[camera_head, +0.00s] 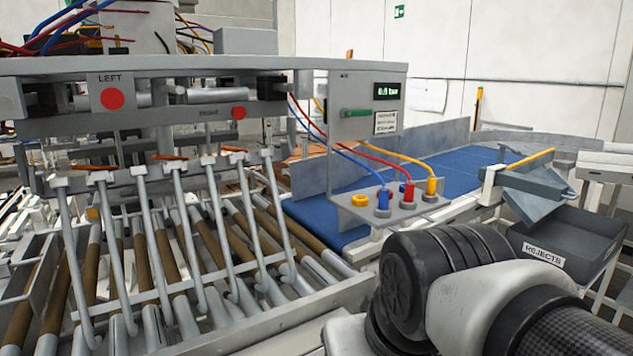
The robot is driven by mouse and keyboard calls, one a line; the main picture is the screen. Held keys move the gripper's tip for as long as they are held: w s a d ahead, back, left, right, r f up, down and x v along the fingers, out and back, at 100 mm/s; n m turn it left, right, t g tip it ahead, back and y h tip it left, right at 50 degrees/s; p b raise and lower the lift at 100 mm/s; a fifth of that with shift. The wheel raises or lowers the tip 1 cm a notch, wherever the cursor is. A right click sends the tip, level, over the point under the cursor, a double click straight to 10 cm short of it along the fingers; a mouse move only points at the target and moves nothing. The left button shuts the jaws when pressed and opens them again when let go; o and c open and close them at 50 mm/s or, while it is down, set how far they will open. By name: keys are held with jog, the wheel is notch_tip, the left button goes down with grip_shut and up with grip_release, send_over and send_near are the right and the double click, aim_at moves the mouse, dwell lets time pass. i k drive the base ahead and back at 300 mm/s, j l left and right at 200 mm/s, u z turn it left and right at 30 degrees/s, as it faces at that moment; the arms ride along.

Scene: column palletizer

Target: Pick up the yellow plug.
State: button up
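A grey panel plate (352,212) juts out below the control box. On it stand a blue plug (383,199), a red plug (409,191) and a yellow plug (432,186), in a row from left to right. Each sits upright at a round grey socket and has a hose of its own colour; the yellow hose (385,155) runs up and left to the box. A separate short yellow piece (360,201) with a dark centre sits at the plate's left, with no hose seen on it. My gripper is out of view; only my arm's links show at the lower right.
A roller bed with bent silver rods (165,230) fills the left. A blue conveyor (450,172) lies behind the plate. A grey REJECTS bin (570,240) stands at the right.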

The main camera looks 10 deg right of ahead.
aim_at(433, 181)
jog(key=l+z, duration=0.1)
jog(key=z, duration=0.75)
